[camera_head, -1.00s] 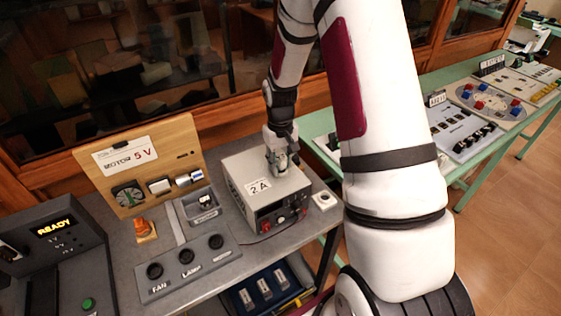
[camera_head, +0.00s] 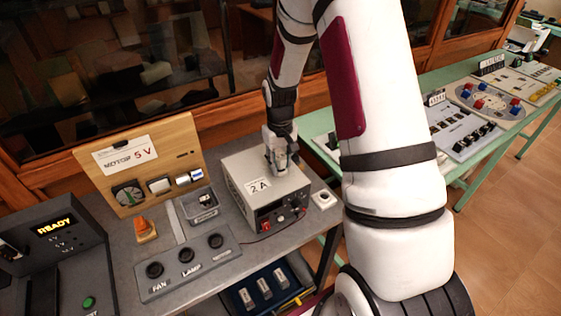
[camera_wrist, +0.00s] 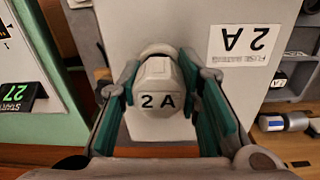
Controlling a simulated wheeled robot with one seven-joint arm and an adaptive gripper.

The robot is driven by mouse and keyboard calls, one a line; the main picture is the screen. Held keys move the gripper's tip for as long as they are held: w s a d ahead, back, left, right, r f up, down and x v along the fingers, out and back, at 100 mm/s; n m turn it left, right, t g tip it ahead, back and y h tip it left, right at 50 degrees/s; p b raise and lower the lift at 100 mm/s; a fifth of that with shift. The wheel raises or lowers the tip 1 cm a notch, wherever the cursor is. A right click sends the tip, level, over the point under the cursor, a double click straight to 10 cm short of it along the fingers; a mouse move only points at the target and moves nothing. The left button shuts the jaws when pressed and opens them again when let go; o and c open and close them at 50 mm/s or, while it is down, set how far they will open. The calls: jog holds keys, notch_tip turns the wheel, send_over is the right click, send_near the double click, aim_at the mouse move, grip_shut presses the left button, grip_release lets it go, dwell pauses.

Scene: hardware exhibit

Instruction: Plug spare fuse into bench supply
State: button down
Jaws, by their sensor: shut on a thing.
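The bench supply (camera_head: 240,172) is a light grey box with a "2 A" label on its top and knobs and sockets on its front. Its top also shows in the wrist view (camera_wrist: 210,60), with the label upside down at the right. My gripper (camera_head: 279,168) is over the right part of the supply's top. In the wrist view my gripper (camera_wrist: 161,92) is shut on a white fuse (camera_wrist: 158,98) marked "2 A", one finger on each side. The fuse is at the supply's top; its lower end is hidden, so I cannot tell how deep it sits.
A panel with FAN and LAMP knobs (camera_head: 187,262) and a wooden motor board (camera_head: 160,155) stand left of the supply. A small white block with a dark hole (camera_head: 324,200) is at its right. A dark tray (camera_head: 245,305) holds several grey pieces below. A READY console (camera_head: 62,240) is far left.

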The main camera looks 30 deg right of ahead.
jog(key=shift+s+f, duration=0.25)
jog(key=shift+f, duration=0.4)
jog(key=c, duration=1.4)
grip_release()
jog(key=o, duration=0.3)
jog(key=shift+w+d+f, duration=0.1)
jog(key=shift+w, duration=0.1)
jog(key=shift+o, duration=0.2)
jog(key=shift+r, duration=0.2)
jog(key=o, duration=0.6)
jog(key=shift+r+p, duration=1.05)
jog(key=shift+r, duration=2.55)
